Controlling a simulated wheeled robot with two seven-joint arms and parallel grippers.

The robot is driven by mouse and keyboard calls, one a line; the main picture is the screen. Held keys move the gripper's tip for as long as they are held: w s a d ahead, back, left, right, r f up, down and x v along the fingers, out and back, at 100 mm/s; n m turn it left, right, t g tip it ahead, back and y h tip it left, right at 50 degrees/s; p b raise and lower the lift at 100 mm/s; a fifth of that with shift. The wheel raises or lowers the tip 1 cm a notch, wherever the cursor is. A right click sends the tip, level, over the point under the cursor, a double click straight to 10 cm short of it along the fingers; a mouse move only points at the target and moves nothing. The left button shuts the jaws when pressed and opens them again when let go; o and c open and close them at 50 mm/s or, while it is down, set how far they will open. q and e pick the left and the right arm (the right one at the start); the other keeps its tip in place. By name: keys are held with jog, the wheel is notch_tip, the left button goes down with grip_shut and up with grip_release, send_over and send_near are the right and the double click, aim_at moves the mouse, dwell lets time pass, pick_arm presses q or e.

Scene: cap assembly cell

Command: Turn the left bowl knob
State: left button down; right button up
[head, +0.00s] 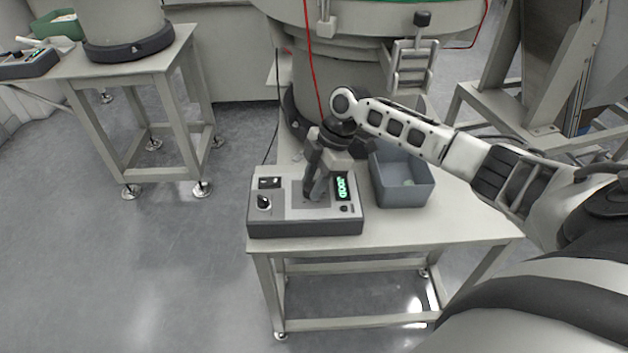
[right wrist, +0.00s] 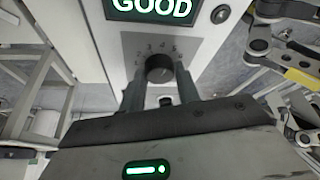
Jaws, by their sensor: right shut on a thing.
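The control box (head: 290,228) stands at the front left of the table below the middle bowl feeder. My right gripper (head: 314,190) points down at its top face and hides the middle of it. In the right wrist view, a dark round knob (right wrist: 159,67) sits on a grey numbered dial plate (right wrist: 186,42). The fingers of my right gripper (right wrist: 160,84) are shut on this knob, one on each side. A green display (right wrist: 153,10) above the dial reads GOOD. My left gripper is not in view.
A blue-grey bin (head: 403,188) stands right of the control box, close to my right arm. A black selector (head: 264,203) sits on the box's left part. Another control box (head: 28,64) is on the left table (head: 130,63). Open floor lies between the tables.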

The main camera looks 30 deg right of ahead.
jog(key=shift+w+n+g, duration=0.1)
jog(key=shift+n+g, duration=0.2)
jog(key=shift+n, duration=0.9)
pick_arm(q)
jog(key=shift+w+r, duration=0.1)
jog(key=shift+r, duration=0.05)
pick_arm(e)
jog(key=o, duration=1)
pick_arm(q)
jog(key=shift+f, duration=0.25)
pick_arm(e)
jog(key=shift+r, duration=0.1)
jog(key=shift+d+r, duration=0.15)
jog(key=shift+r, duration=0.1)
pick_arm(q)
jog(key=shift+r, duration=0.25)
pick_arm(e)
jog(key=v, duration=1.5)
jog(key=shift+w+d+r, duration=0.1)
jog(key=shift+w, duration=0.15)
